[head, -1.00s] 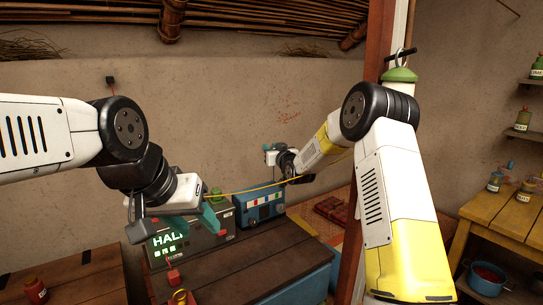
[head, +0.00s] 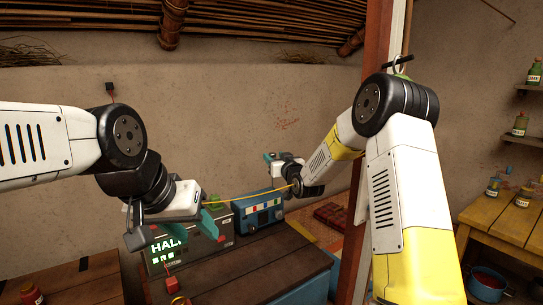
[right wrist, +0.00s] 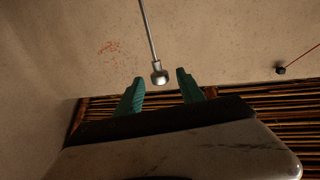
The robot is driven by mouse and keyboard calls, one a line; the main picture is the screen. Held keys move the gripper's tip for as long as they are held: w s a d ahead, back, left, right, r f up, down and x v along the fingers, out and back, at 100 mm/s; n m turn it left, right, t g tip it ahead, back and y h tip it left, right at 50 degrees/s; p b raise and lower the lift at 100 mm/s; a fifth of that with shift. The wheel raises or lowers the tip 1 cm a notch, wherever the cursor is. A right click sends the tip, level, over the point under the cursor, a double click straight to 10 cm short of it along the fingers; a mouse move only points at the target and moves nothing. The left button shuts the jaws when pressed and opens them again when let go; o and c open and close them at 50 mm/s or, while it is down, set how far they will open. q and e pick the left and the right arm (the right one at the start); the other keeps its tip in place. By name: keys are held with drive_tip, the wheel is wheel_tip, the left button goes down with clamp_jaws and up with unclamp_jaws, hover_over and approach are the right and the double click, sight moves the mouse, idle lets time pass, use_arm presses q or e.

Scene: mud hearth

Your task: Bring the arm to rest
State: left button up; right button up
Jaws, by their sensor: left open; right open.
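My left gripper (head: 172,228) is at the lower left of the head view, its teal fingers apart, in front of a grey box with a lit "HALT" screen (head: 165,246). Nothing shows held in it. My right gripper (head: 281,156) is farther back, raised above and beyond a blue box (head: 258,216). Its elbow is bent high at the right. In the right wrist view the teal fingers (right wrist: 162,90) are apart, and a thin metal rod with a knob end (right wrist: 160,75) shows in the gap; I cannot tell how near it is.
A thin yellow line (head: 245,193) runs between the two grippers' areas. A dark wooden top (head: 250,268) holds a red block (head: 172,284). A red post (head: 358,215) stands beside my right arm. A yellow table (head: 500,222) with bottles is at the right.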

drive_tip(key=shift+v, duration=1.25)
drive_tip(key=s+d+r+m+g+h, duration=0.1)
drive_tip(key=s+d+r+g+h, duration=0.2)
drive_tip(key=s, duration=0.6)
drive_tip(key=s+d+r+m+g+h, duration=0.1)
drive_tip(key=s+d+r+g, duration=0.1)
drive_tip(key=s+d+r, duration=0.5)
drive_tip(key=s+d+f+g, duration=0.1)
drive_tip(key=s+f+g, duration=0.1)
drive_tip(key=s, duration=1.2)
drive_tip(key=s+d+f+m+g, duration=0.1)
drive_tip(key=s+f+g, duration=0.2)
drive_tip(key=s, duration=1.2)
wheel_tip(320, 180, down, 3)
drive_tip(key=shift+r+m+g, duration=0.25)
drive_tip(key=shift+m+g, duration=0.05)
drive_tip(key=shift+s+d, duration=0.1)
